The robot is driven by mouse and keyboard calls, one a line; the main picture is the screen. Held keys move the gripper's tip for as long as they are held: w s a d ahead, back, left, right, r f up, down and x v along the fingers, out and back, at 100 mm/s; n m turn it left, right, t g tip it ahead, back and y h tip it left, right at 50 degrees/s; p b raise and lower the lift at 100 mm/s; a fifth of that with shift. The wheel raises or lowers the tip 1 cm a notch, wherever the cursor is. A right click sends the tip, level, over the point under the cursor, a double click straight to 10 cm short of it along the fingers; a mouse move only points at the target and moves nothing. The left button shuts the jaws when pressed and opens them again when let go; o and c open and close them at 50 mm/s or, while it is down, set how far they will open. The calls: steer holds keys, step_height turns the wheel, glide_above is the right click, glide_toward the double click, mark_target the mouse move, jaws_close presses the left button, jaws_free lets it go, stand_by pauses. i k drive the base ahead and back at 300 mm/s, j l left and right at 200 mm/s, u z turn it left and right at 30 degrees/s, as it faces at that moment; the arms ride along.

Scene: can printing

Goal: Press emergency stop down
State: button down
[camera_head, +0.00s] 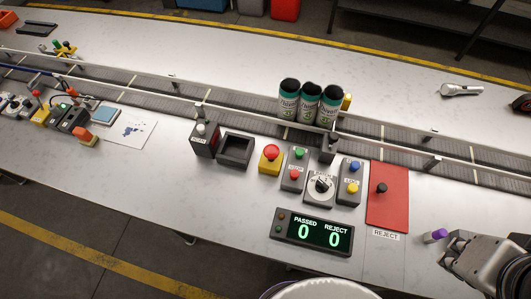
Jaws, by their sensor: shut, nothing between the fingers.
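The emergency stop is a red mushroom button (271,152) on a yellow box (269,163). It sits on the white table in front of the conveyor, between a dark square tray and a box with green and red buttons. Whether the button is up or down is too small to tell. My gripper (449,240) is at the lower right, over the table's front edge, far to the right of the button. Its fingers are shut and it appears empty. A small purple-tipped object (436,236) is right beside the fingertips.
Three cans (310,103) stand on the conveyor (240,118). A dial box (320,187), a box with blue and yellow buttons (350,182), a red reject plate (388,205) and a counter display (312,232) reading 0 and 0 lie between my gripper and the button.

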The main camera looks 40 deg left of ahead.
mark_target(271, 151)
steer(key=u, duration=1.8)
